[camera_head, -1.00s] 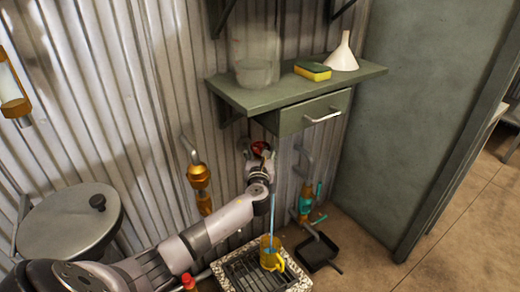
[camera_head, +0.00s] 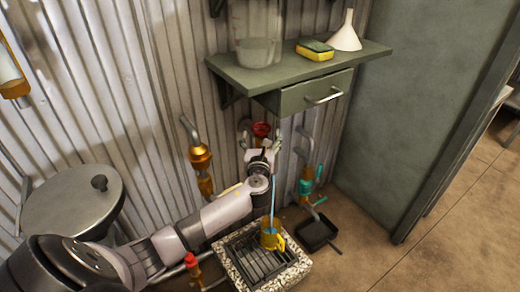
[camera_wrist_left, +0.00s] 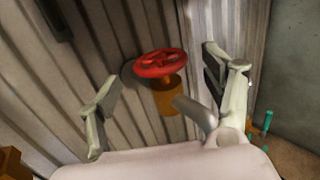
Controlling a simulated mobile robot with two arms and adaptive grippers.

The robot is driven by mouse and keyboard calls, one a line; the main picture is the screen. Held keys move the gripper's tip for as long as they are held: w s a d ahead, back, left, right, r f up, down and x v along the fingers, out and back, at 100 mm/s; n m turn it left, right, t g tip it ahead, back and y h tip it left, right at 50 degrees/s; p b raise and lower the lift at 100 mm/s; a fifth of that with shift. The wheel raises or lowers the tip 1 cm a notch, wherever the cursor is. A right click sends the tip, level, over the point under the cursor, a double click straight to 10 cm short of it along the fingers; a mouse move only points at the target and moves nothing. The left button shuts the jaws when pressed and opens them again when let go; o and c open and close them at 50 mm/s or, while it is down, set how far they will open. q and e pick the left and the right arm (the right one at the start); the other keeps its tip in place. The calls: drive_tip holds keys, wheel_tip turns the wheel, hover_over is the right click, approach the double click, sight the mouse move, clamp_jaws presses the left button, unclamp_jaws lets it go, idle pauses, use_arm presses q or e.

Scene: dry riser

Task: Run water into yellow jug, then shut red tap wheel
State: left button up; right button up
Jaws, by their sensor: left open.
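The red tap wheel (camera_head: 261,129) sits on a brass tap against the corrugated wall, below the shelf. It also shows in the left wrist view (camera_wrist_left: 160,63), between and beyond the fingers. My left gripper (camera_head: 262,146) is open just in front of and below the wheel, apart from it; its spread fingers also show in the left wrist view (camera_wrist_left: 165,100). A blue water stream (camera_head: 273,199) falls into the yellow jug (camera_head: 270,238), which stands upright on the drain grate (camera_head: 243,260). The jug's fill level cannot be told. My right gripper is out of view.
A green shelf (camera_head: 236,78) with a drawer overhangs the tap and holds a clear jug (camera_head: 256,50), a sponge (camera_head: 315,50) and a white funnel (camera_head: 345,35). A brass pipe (camera_head: 200,158) stands left of the tap, a teal-handled valve (camera_head: 306,187) right. A black pan (camera_head: 317,233) lies on the floor.

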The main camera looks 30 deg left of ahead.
use_arm(q)
drive_tip(key=v, duration=0.8)
drive_tip(key=shift+s, duration=0.15)
drive_tip(key=shift+f, duration=0.1)
